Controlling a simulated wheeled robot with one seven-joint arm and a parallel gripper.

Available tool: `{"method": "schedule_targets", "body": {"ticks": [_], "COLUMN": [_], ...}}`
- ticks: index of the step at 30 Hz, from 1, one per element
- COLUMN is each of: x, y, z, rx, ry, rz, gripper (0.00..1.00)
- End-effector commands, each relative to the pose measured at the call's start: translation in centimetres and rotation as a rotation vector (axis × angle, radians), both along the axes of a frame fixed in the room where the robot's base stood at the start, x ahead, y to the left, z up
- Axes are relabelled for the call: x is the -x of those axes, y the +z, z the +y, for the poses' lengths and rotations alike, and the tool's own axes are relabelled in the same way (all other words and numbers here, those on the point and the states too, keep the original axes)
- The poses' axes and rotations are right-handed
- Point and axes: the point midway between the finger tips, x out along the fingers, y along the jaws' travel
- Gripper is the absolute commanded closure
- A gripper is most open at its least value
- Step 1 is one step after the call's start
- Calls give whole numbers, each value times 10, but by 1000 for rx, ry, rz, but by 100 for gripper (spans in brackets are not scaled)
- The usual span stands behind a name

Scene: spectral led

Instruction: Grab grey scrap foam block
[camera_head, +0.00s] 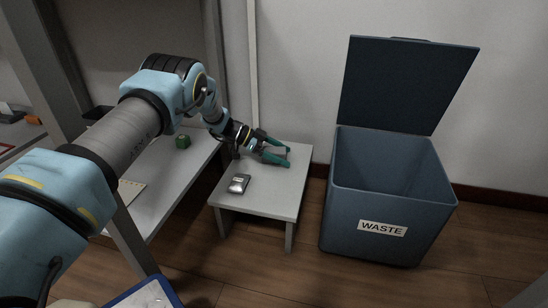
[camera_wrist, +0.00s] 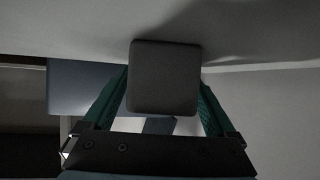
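In the wrist view a plain dark grey block (camera_wrist: 163,78) with rounded corners is centred between my gripper's green fingers. Its edges meet both fingers in the picture and hide their ends, so I cannot tell whether they touch it. In the head view my gripper (camera_head: 288,156) is over the small white table (camera_head: 286,187), its fingers spread apart and pointing right. A grey item with a pale label (camera_head: 239,183) lies on the table, below and left of the fingers.
A blue waste bin (camera_head: 343,205) with its lid raised stands right of the small table. A green cube (camera_head: 183,142) is on the longer shelf to the left. A wall is close behind the table. Wooden floor is clear in front of the bin.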

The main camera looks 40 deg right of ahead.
Motion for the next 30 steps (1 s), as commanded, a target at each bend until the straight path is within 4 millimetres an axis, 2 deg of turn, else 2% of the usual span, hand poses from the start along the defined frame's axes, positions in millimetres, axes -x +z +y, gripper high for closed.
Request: {"method": "schedule_targets", "body": {"ticks": [2, 22, 23, 30], "x": [0, 0, 0, 0], "y": [0, 0, 0, 1], "z": [0, 0, 0, 0], "rx": [0, -1, -1, -1], "ry": [0, 0, 0, 0], "rz": [0, 1, 1, 1], "gripper": [18, 94, 96, 96]}}
